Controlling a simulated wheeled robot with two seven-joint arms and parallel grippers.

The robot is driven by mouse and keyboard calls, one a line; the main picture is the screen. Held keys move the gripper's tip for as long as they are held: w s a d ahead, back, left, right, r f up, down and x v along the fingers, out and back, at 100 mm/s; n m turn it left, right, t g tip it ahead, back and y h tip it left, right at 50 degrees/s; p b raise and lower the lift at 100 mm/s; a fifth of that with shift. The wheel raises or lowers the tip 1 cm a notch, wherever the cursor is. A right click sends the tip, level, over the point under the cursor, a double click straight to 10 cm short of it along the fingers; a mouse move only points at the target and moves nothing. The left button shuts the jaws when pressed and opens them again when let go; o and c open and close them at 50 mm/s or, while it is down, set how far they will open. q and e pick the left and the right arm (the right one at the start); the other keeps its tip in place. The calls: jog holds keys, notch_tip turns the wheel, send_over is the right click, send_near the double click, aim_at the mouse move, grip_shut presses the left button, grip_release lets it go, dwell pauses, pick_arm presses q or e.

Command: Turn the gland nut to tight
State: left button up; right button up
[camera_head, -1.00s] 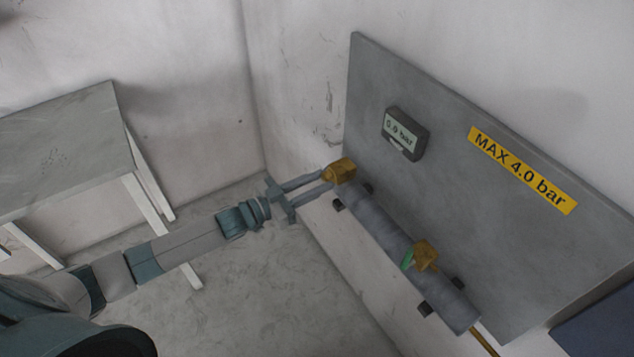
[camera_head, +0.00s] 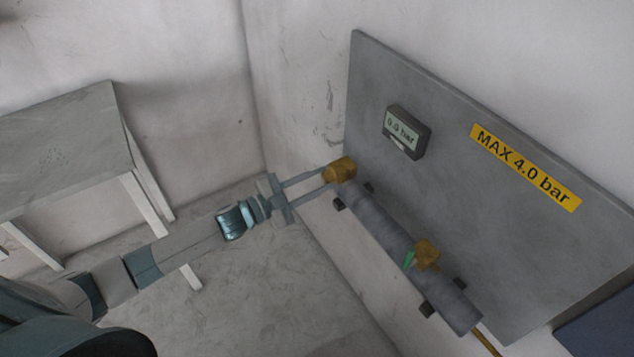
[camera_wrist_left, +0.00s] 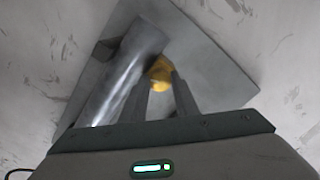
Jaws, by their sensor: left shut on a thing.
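The gland nut appears to be the brass block (camera_head: 341,168) at the upper left end of the grey pipe (camera_head: 385,222). It also shows as a yellow piece (camera_wrist_left: 160,72) in the left wrist view. My left gripper (camera_head: 329,178) reaches it from the left and is shut on it, one finger on each side; the fingers also show in the wrist view (camera_wrist_left: 160,88). The faces between the fingers are partly hidden. My right gripper is in neither view.
A second brass fitting (camera_head: 427,254) with a green tag (camera_head: 409,259) sits lower on the pipe. The grey panel (camera_head: 470,255) behind carries a small gauge (camera_head: 406,131) and a yellow "MAX 4.0 bar" label (camera_head: 525,167). A grey table (camera_head: 65,150) stands at the left.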

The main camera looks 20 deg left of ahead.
pick_arm(q)
jog(key=m, duration=0.3)
jog(key=shift+b, duration=0.35)
jog(key=shift+m, duration=1.1)
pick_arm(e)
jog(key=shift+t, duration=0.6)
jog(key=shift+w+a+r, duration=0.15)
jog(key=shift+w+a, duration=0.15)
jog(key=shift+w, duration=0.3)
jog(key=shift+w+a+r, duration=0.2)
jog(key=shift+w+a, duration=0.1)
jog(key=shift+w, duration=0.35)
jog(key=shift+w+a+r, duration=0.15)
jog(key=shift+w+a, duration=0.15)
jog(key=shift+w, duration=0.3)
pick_arm(q)
jog(key=o, duration=1.1)
jog(key=shift+c, duration=0.2)
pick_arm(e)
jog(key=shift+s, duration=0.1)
pick_arm(q)
jog(key=shift+s+a, duration=0.1)
jog(key=shift+s, duration=0.05)
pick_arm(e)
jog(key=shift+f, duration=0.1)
